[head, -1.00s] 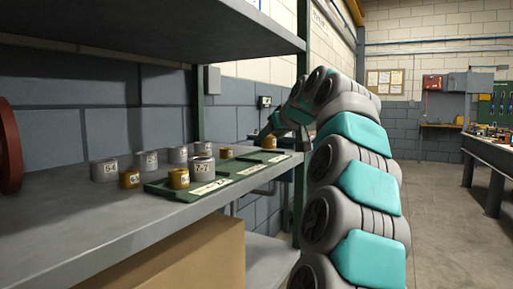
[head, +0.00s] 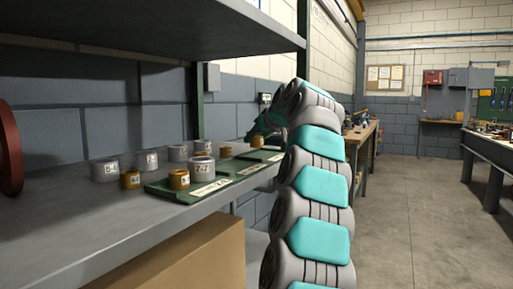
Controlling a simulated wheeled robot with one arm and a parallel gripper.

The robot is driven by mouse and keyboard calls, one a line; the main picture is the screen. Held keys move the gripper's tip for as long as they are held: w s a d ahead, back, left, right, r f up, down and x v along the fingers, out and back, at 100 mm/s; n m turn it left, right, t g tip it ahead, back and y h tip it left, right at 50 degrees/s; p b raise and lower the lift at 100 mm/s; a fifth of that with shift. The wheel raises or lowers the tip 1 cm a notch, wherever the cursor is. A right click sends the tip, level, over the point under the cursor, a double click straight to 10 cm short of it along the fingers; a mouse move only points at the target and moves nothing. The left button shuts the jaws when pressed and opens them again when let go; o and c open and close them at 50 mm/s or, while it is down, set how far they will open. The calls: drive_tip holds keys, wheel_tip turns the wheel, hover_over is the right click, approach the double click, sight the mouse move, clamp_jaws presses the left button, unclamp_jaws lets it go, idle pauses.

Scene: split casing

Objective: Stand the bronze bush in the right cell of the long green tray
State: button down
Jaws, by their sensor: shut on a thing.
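The long green tray (head: 225,178) lies along the shelf's front edge, with pale labels on its front. A bronze bush (head: 257,142) is held upright by my gripper (head: 258,136) at the tray's far right end. My gripper is shut on it; the fingers are small and partly hidden by the wrist. The held bush appears over or in the right cell; I cannot tell whether its base touches the tray. Another bronze bush (head: 179,179) and a grey ring marked 7-7 (head: 202,170) stand at the tray's near left end.
Grey rings (head: 104,171) and bronze bushes (head: 130,180) stand on the grey shelf (head: 70,215) left of and behind the tray. An upper shelf (head: 150,30) hangs above. A green post (head: 197,110) rises behind. A cardboard box (head: 190,258) is below.

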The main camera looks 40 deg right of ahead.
sight(259, 144)
drive_tip(key=shift+f, duration=1.45)
drive_tip(key=shift+f, duration=0.2)
drive_tip(key=shift+c, duration=1.4)
unclamp_jaws()
drive_tip(key=shift+r, duration=0.2)
drive_tip(key=b+v, duration=0.1)
drive_tip(key=v, duration=1.1)
drive_tip(key=shift+f, duration=0.1)
